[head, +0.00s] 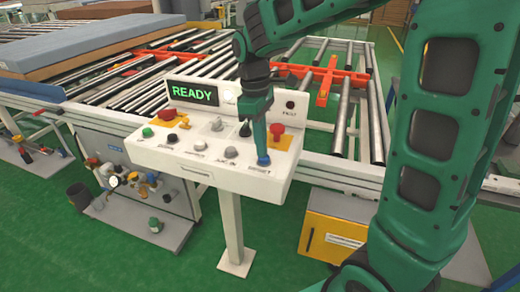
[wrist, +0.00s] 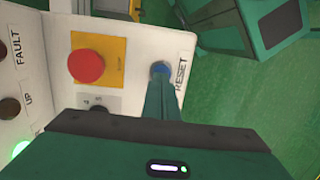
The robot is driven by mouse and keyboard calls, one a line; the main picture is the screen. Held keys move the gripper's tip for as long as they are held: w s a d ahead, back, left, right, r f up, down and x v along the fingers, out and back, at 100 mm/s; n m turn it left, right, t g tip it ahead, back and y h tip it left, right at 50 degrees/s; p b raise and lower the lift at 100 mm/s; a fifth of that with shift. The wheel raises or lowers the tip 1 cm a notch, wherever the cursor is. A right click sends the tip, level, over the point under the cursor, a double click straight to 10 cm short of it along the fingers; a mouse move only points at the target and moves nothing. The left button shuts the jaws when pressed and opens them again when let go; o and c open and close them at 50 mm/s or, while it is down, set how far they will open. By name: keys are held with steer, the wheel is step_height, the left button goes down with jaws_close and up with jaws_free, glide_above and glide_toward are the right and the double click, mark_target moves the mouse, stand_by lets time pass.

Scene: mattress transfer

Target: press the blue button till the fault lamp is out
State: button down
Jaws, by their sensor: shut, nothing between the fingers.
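The blue button (head: 264,161) sits at the front right of the white console, beside a RESET label; it also shows in the wrist view (wrist: 160,68). My gripper (head: 263,153) is shut and empty, pointing down with its fingertips at the button. In the wrist view the fingertips (wrist: 161,78) partly cover the button. They look to be on it or just above; I cannot tell whether it is pressed in. The fault lamp (head: 290,104) on the upright panel is dark. The display (head: 193,93) reads READY in green.
A red mushroom button (head: 277,129) on a yellow plate stands close behind the blue one; another red one (head: 167,113) is at the left. Several knobs lie between. Roller conveyors (head: 150,75) run behind the console, with a mattress (head: 90,42) at back left.

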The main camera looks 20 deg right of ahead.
step_height(320, 180, up, 12)
steer(key=w, duration=0.1)
steer(key=shift+w+a, duration=0.3)
steer(key=shift+d, duration=0.1)
steer(key=s+d+f+m, duration=0.5)
steer(key=s+d+m, duration=0.3)
steer(key=s+d, duration=0.4)
steer(key=s+d+f+m, duration=0.3)
steer(key=s+f+m, duration=0.1)
steer(key=s, duration=0.2)
steer(key=s+d+f+m+t, duration=0.1)
steer(key=s+d+f+m, duration=0.2)
steer(key=s, duration=0.4)
steer(key=shift+s+f+m+y, duration=0.15)
steer(key=shift+f+m+y, duration=0.25)
steer(key=shift+f+m, duration=0.15)
steer(key=shift+w+f, duration=0.25)
steer(key=shift+w, duration=0.4)
